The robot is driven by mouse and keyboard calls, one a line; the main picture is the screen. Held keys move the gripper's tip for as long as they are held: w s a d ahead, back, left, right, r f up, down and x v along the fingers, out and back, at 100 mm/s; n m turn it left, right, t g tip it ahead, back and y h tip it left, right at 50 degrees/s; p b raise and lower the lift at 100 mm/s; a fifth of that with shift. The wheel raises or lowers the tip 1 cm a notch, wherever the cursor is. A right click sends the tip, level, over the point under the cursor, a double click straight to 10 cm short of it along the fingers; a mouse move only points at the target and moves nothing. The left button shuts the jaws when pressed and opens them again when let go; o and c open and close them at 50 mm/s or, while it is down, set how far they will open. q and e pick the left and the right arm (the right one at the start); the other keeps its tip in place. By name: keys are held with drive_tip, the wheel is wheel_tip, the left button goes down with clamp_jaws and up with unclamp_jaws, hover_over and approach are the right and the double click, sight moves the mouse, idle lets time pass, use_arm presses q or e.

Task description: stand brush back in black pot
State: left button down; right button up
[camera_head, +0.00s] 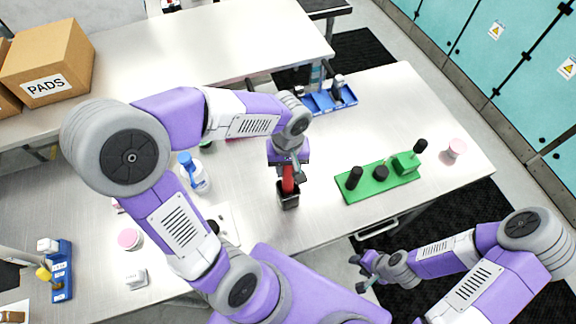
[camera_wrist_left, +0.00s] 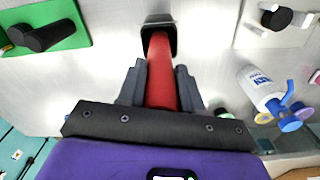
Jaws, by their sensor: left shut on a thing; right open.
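The brush (camera_head: 288,184) shows as a red shaft held by my left gripper (camera_head: 289,171). In the left wrist view the red brush (camera_wrist_left: 161,68) lies between the two grey fingers of the left gripper (camera_wrist_left: 161,84), which are shut on it. The black pot (camera_head: 289,199) stands on the steel table directly below. The pot (camera_wrist_left: 158,22) also shows in the wrist view, and the brush's far end overlaps its mouth. How deep it sits inside is hidden. My right gripper (camera_head: 364,272) is open and empty, beyond the table's front edge.
A green block tray (camera_head: 352,193) with black parts lies right of the pot. A blue tray (camera_head: 319,104) is behind. A white bottle with blue top (camera_head: 196,178) and a white plate (camera_head: 229,232) are to the left. A pink-topped jar (camera_head: 456,148) stands far right.

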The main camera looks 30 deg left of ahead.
idle(0.4)
use_arm(q)
drive_tip(key=c, duration=0.7)
unclamp_jaws()
drive_tip(key=shift+o, duration=0.2)
drive_tip(key=shift+r, duration=0.1)
wheel_tip(320, 180, up, 8)
drive_tip(key=shift+f+p, duration=0.25)
drive_tip(key=shift+p, duration=0.2)
